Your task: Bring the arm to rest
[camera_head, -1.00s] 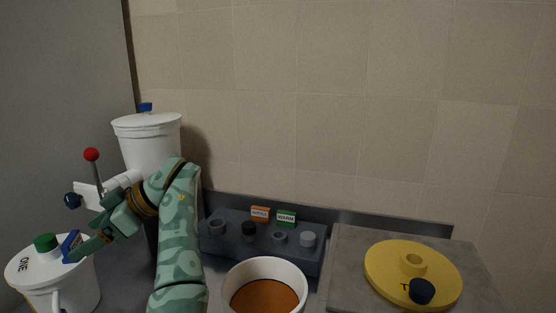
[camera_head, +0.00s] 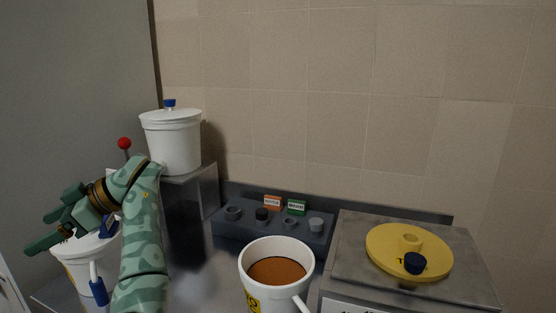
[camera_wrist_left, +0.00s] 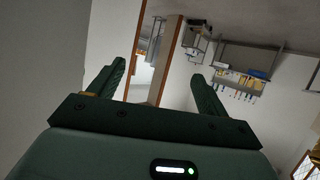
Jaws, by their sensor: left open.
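My left arm comes up from the lower edge of the head view and bends to the left. My left gripper (camera_head: 48,218) is open and points left, in front of a white pot (camera_head: 78,268) at the lower left. Nothing shows between its jaws. The left wrist view shows the two dark green fingers (camera_wrist_left: 158,78) spread apart, with a wall and distant shelves beyond. The arm and gripper hide part of the white pot's top. My right gripper is not in view.
A white lidded tank (camera_head: 172,142) stands on a metal block (camera_head: 190,215) behind the arm. A white mug of brown liquid (camera_head: 246,272), a grey holder (camera_head: 228,232) with several round pieces, and a yellow disc (camera_head: 385,262) on a grey slab (camera_head: 465,285) are to the right.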

